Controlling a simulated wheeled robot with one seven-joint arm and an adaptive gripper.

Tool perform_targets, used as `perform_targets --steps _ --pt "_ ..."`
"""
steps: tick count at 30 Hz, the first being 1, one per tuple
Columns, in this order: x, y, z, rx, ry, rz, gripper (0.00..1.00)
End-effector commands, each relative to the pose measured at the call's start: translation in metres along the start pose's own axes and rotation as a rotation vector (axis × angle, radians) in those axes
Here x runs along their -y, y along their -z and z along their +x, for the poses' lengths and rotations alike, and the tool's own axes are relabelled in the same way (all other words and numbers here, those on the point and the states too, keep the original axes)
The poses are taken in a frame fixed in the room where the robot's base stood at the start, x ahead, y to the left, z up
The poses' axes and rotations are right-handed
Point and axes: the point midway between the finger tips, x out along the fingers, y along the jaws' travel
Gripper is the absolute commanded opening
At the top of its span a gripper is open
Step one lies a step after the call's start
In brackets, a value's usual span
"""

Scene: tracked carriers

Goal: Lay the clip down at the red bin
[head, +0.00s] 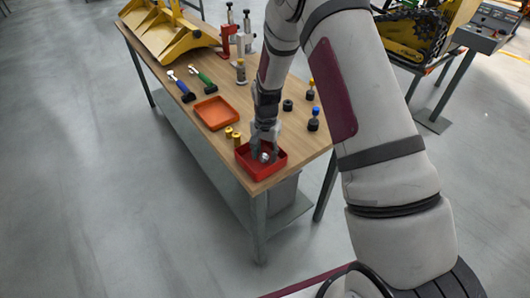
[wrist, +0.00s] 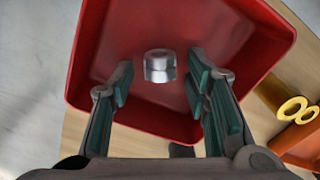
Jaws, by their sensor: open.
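The red bin (head: 270,171) stands at the near end of the wooden bench; in the wrist view its red floor and walls (wrist: 88,50) fill most of the picture. A small silver ring-like piece, apparently the clip (wrist: 160,66), rests in the bin; it also shows as a small bright spot in the head view (head: 264,157). My gripper (wrist: 160,82) is open, reaching down into the bin. Its two green-padded fingers stand left and right of the silver piece, with clear gaps on both sides. In the head view my gripper (head: 264,148) partly hides the bin's inside.
An orange tray (head: 215,113) lies behind the bin, with two brass cylinders (head: 236,138) between them. A blue-topped black piece (head: 314,120) and a black ring (head: 288,105) stand to the right. Blue-handled and green-handled tools (head: 207,84) lie farther back.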

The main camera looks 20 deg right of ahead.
Motion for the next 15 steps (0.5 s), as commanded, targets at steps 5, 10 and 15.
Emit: perform_targets --steps 5,10,15 --pt "0.001 0.001 -0.007 -0.001 0.001 0.000 0.43" --pt "0.001 0.001 -0.032 -0.003 0.003 0.000 0.43" --pt "0.001 0.002 -0.068 -0.004 0.003 0.000 0.43"
